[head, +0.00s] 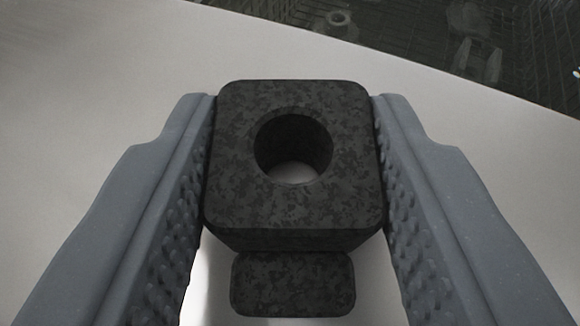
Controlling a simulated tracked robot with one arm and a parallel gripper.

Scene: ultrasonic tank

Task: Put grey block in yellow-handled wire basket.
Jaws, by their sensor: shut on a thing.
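The grey block (293,208) is dark, speckled and rounded at the corners, with a round hole through it. My gripper (296,105) is shut on it, with one ribbed finger against its left side and the other against its right. A smaller dark speckled piece (293,285) shows just below the block; I cannot tell whether it is part of it. Dark wire mesh (545,75) shows at the top right, beyond the pale surface. No yellow handle is in view, so I cannot tell whether the mesh belongs to the yellow-handled wire basket.
A pale smooth surface (100,110) fills most of the view and looks clear. Its edge slants down to the right along the dark mesh area. A ring-shaped part (338,20) and other dim parts (478,60) lie in that area.

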